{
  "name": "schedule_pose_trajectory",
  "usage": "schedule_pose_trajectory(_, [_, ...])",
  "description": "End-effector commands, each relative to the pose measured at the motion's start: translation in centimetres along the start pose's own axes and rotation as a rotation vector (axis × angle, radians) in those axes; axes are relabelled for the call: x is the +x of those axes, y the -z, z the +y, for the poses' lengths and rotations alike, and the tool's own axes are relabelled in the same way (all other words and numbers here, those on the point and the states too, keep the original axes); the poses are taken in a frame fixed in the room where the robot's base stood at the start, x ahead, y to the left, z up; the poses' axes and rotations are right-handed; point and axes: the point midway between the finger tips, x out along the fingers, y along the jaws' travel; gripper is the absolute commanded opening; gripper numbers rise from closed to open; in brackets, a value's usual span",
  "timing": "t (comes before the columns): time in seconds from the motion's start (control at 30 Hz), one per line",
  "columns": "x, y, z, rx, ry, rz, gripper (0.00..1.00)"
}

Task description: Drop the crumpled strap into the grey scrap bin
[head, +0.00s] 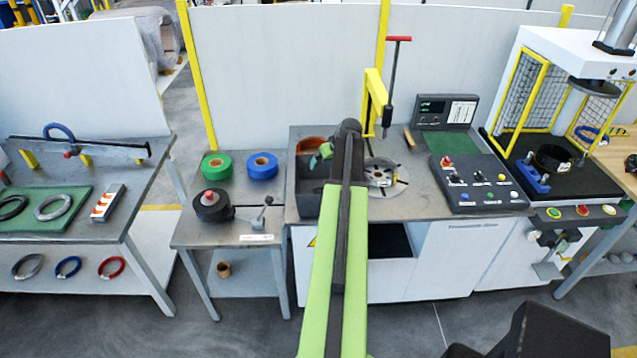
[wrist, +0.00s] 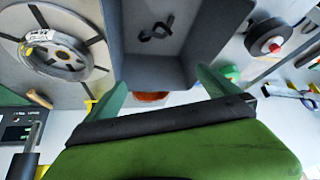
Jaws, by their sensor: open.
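The grey scrap bin (head: 304,199) stands on the middle bench, left of the round turntable. In the wrist view the bin (wrist: 180,76) opens below my gripper. The crumpled strap (wrist: 156,30) is a small dark twisted piece lying inside the bin, apart from my fingers. My gripper (wrist: 161,80) is open and empty, its two green fingers spread over the near part of the bin opening. In the head view my gripper (head: 320,157) is above the bin and partly hidden by my arm. The strap does not show in the head view.
The turntable (head: 384,177) and a control panel (head: 470,180) are right of the bin. Green (head: 217,166) and blue (head: 262,165) tape rolls and a black roll (head: 211,205) are on the small table at left. An orange-brown round thing (head: 309,145) sits behind the bin.

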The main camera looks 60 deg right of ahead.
Motion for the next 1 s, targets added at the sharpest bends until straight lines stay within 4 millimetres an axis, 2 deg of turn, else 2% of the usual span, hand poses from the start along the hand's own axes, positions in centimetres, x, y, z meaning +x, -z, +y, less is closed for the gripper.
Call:
schedule_pose_trajectory(0.03, [-2.6, 0.5, -0.1, 0.000, 0.000, 0.000, 1.00])
schedule_pose_trajectory(0.1, [-4.5, 0.5, -0.2, 0.000, 0.000, 0.000, 1.00])
schedule_pose_trajectory(0.3, [-9.7, 0.5, -0.2, -0.001, 0.000, -0.001, 1.00])
schedule_pose_trajectory(0.4, [-11.4, 0.4, -0.1, -0.001, 0.000, -0.001, 1.00])
schedule_pose_trajectory(0.53, [-12.0, 0.1, -0.1, -0.001, 0.000, 0.000, 1.00])
schedule_pose_trajectory(1.0, [-11.8, 0.1, -0.1, -0.002, 0.001, 0.000, 1.00])
